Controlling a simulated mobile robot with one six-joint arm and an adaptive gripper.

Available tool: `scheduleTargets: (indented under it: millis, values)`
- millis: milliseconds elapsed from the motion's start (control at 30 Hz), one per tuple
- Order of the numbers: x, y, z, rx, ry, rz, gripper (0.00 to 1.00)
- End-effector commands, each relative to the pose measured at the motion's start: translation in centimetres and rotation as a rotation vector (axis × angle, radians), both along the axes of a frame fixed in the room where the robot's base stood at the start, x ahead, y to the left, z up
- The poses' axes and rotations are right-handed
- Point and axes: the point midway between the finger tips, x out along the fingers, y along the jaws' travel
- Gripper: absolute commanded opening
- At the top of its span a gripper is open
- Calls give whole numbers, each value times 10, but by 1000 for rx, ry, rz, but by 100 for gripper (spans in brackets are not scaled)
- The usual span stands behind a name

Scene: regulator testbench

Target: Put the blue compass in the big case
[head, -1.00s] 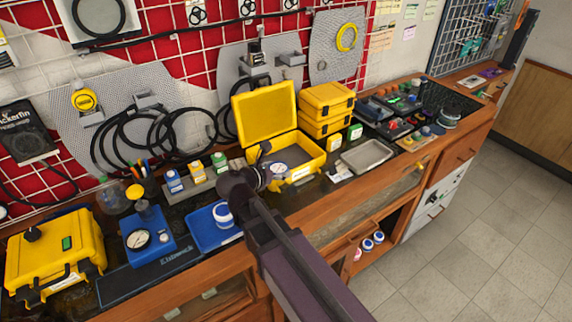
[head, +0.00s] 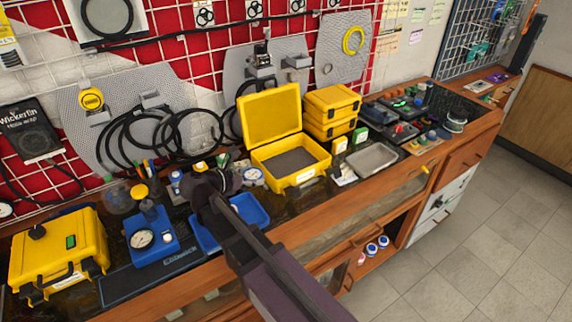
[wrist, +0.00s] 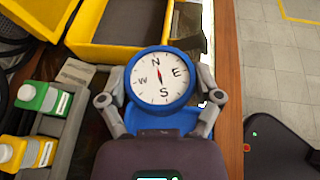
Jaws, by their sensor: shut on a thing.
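My gripper (wrist: 160,88) is shut on the blue compass (wrist: 161,77), with one finger on each side of its rim. Its white dial with N, E, S and W faces the wrist camera. In the head view the compass (head: 252,178) is held just left of the open yellow case, apart from it, and my gripper (head: 236,180) is partly hidden behind my arm. The big yellow case (head: 312,171) stands open with its lid raised and a dark, bare floor. In the wrist view the case (wrist: 78,42) lies beyond the compass.
A blue tray (head: 258,208) lies below my arm, partly hidden. Small bottles stand left of the compass, including a green one (wrist: 38,97) and a yellow one (wrist: 32,152). Stacked yellow cases (head: 330,103) and a metal tray (head: 371,157) are right of the open case.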

Motion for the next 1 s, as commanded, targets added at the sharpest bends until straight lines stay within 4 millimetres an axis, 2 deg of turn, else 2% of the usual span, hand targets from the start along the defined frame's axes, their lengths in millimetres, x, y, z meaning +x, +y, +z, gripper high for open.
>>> scheduleTargets:
  millis: [267,800,1000]
  values:
    - [29,-7,-3,0,-1,-4,34]
    - [125,-31,-13,-1,1,-2,34]
    - [141,-37,-14,0,0,-2,34]
